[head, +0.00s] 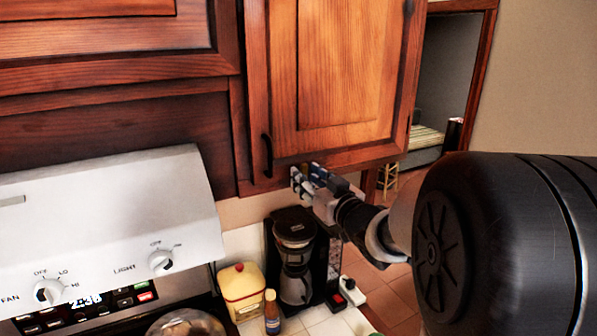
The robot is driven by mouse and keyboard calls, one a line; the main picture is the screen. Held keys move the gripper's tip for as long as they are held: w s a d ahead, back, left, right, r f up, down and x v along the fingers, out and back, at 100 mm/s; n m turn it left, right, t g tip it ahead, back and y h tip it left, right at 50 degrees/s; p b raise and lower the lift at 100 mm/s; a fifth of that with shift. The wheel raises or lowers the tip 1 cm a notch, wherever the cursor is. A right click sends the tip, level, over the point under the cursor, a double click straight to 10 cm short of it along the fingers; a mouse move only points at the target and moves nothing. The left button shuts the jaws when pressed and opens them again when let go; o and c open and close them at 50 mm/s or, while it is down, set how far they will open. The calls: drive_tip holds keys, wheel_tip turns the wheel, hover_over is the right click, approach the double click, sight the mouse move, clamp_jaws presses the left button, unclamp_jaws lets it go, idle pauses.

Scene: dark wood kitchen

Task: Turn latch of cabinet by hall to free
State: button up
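The wooden cabinet door (345,70) hangs at the upper middle of the head view and looks closed. A black vertical handle (267,155) is on its lower left. My gripper (307,178) is at the door's bottom edge, right of the handle, reaching in from the right. Its two fingertips show slightly apart. A small yellowish piece (305,168) shows between them, possibly the latch. The latch is too small and too covered by the fingers for its position to be told. Whether the fingers press on it is not clear.
Below the gripper, a black coffee maker (292,255) stands on the tiled counter, beside a yellow-and-red canister (241,288) and a small bottle (271,312). A white range hood (110,225) juts out at left. An open doorway (445,80) is at right.

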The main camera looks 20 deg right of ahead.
drive_tip(key=shift+s, duration=0.1)
drive_tip(key=shift+c, duration=0.7)
clamp_jaws()
